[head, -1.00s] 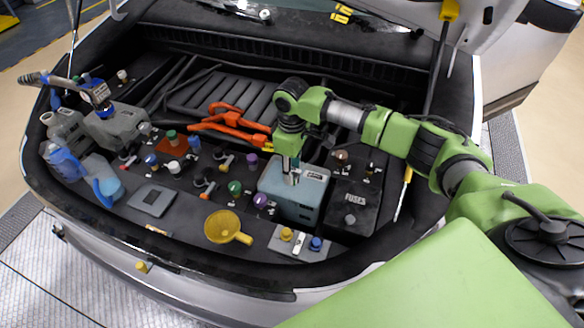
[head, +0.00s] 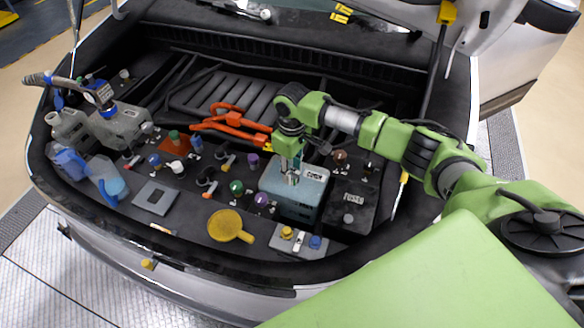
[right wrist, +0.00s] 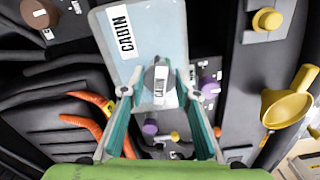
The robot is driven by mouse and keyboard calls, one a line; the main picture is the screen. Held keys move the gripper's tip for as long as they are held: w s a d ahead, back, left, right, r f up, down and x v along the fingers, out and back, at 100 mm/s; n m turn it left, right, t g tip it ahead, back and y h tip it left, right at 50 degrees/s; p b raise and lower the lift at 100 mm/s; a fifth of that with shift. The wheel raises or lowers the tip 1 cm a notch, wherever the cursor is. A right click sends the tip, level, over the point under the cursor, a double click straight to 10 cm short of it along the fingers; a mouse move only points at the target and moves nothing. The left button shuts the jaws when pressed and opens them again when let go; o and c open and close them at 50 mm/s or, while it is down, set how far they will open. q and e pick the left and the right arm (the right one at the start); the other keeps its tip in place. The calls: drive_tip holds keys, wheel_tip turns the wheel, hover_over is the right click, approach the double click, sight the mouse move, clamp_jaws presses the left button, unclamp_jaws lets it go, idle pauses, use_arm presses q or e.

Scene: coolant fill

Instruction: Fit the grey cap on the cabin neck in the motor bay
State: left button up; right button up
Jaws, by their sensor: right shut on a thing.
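The cabin tank (head: 310,205) is a pale blue-grey box with a CABIN label in the right part of the motor bay. It fills the top of the right wrist view (right wrist: 155,30). My right gripper (head: 291,180) points down over the tank's top. Its teal fingers are shut on the grey cap (right wrist: 159,82), which has its own CABIN label. The cap hides the cabin neck, so I cannot tell whether it touches or sits on it. My left gripper is not in view.
A black FUSES box (head: 350,208) stands right beside the tank. A yellow funnel (head: 228,226) lies in front. Several coloured caps, such as the purple one (head: 261,201), stand to the left. Orange cables (head: 235,125) run behind. A fluid nozzle (head: 102,95) is at the far left.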

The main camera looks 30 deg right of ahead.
sight(292, 169)
drive_tip(key=shift+s+m, duration=0.1)
drive_tip(key=shift+m, duration=0.2)
drive_tip(key=shift+m+p, duration=1.3)
drive_tip(key=shift+p, duration=0.55)
drive_tip(key=shift+m, duration=0.3)
drive_tip(key=shift+m+p, duration=0.4)
drive_tip(key=shift+p, duration=0.3)
drive_tip(key=shift+m, duration=1.1)
drive_tip(key=o, duration=1)
drive_tip(key=shift+f+m, duration=0.1)
drive_tip(key=shift+m, duration=0.2)
drive_tip(key=shift+o, duration=0.2)
wheel_tip(292, 169, up, 12)
